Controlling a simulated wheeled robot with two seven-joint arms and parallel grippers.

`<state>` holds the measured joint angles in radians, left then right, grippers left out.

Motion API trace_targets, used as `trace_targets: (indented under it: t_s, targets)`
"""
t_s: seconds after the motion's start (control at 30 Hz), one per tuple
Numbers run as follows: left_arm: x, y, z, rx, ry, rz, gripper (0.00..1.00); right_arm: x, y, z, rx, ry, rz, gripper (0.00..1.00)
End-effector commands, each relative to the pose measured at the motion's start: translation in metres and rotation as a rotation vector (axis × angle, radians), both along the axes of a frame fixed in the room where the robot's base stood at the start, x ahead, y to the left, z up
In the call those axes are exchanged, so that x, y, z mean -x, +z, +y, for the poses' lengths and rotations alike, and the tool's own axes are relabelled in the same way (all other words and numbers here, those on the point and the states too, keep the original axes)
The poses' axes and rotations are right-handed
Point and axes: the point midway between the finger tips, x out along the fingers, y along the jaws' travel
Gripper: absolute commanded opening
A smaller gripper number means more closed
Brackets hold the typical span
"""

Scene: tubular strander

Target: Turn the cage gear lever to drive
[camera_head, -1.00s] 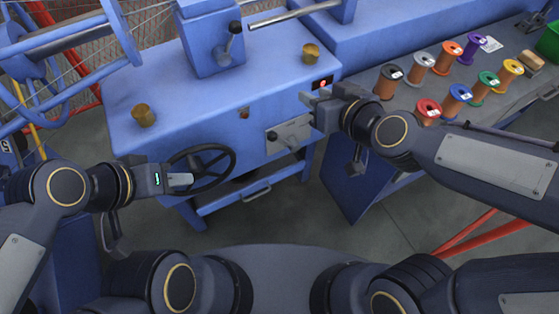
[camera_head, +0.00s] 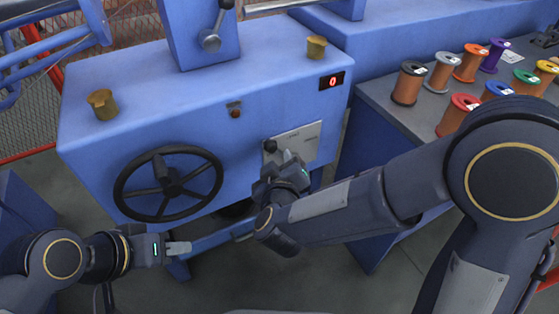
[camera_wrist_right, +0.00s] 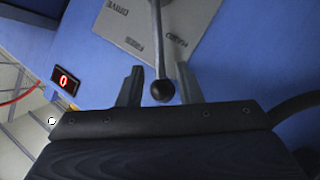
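The cage gear lever has a metal rod (camera_wrist_right: 156,40) and a black ball knob (camera_wrist_right: 162,91); the knob also shows in the head view (camera_head: 270,146). It sits on a grey plate (camera_head: 308,138) on the blue machine's front. In the right wrist view the plate (camera_wrist_right: 190,18) carries several labels, one reading DRIVE. My right gripper (camera_wrist_right: 161,88) is open, with its fingers on either side of the knob and gaps visible. It is at the plate in the head view (camera_head: 285,160). My left gripper (camera_head: 180,248) is below the handwheel, away from the lever; its finger gap is unclear.
A black handwheel (camera_head: 168,184) is left of the plate. A red-digit display (camera_head: 332,81) is above right of the plate. Another lever (camera_head: 212,38) stands on the machine's upper box. Several wire spools (camera_head: 409,84) stand on the grey bench at right.

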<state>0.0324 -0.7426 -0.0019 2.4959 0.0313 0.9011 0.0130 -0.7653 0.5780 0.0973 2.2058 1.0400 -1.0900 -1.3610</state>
Motion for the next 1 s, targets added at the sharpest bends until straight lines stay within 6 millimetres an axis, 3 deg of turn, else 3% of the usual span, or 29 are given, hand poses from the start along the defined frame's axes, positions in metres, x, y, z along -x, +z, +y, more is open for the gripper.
trace_targets:
  t_s: [0.2,0.57,0.83,1.0]
  targets:
    - [0.0,-0.014,0.0,0.0,0.0,0.0,0.36,-0.029,-0.012,0.001,-0.001,0.0,0.0,0.32]
    - [0.0,-0.016,0.0,0.0,0.0,0.0,0.36,-0.037,-0.012,0.002,-0.002,0.002,0.0,0.32]
    - [0.0,-0.016,0.0,0.0,0.0,0.001,0.36,-0.036,-0.012,0.002,-0.002,0.002,0.0,0.01]
    - [0.0,-0.016,0.0,0.0,0.0,0.001,0.36,-0.036,-0.012,0.002,-0.002,0.002,0.0,0.0]
